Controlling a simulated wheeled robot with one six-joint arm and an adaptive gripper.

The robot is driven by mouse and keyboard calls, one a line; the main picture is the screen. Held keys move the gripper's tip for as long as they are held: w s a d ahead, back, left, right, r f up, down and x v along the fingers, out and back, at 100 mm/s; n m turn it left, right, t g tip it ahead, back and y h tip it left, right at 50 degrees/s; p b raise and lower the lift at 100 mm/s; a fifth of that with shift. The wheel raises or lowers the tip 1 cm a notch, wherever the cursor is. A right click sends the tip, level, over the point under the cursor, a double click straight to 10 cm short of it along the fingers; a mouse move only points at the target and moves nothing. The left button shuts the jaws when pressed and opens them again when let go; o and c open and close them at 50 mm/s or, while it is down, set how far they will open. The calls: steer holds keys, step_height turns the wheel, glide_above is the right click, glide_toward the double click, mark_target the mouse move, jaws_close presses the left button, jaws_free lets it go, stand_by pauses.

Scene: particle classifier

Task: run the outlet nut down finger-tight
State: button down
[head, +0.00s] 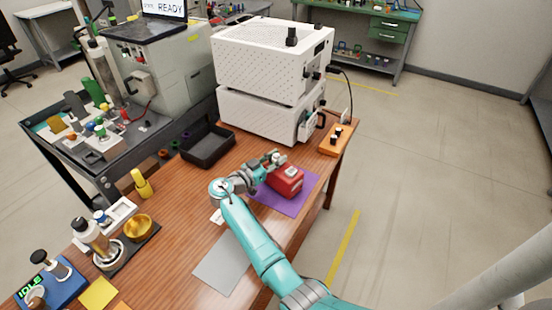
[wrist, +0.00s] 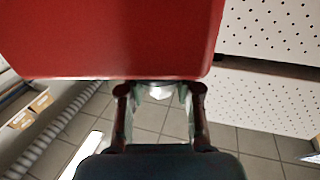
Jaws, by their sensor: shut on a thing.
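A red box-shaped unit (head: 286,181) sits on a purple mat (head: 310,187) on the wooden bench. It also fills the top of the wrist view (wrist: 110,38). My gripper (head: 273,159) is at the far side of the red unit in the head view. In the wrist view its two fingers (wrist: 158,97) are on either side of a small pale piece, the outlet nut (wrist: 160,92), at the red unit's edge. The gripper is shut on it. The nut's threads and seating are hidden, so its tightness cannot be seen.
White perforated cabinets (head: 262,75) stand stacked behind the red unit. A black tray (head: 208,146) lies to the left, and an orange block with black knobs (head: 337,140) to the right. A grey mat (head: 228,265) lies flat and bare near the front edge.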

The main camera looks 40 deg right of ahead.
steer(key=c, duration=0.8)
jaws_free()
steer(key=shift+o, duration=0.2)
steer(key=shift+a, duration=0.1)
steer(key=a, duration=1.1)
steer(key=shift+s+a, duration=0.3)
steer(key=shift+a, duration=0.1)
steer(key=shift+s, duration=0.1)
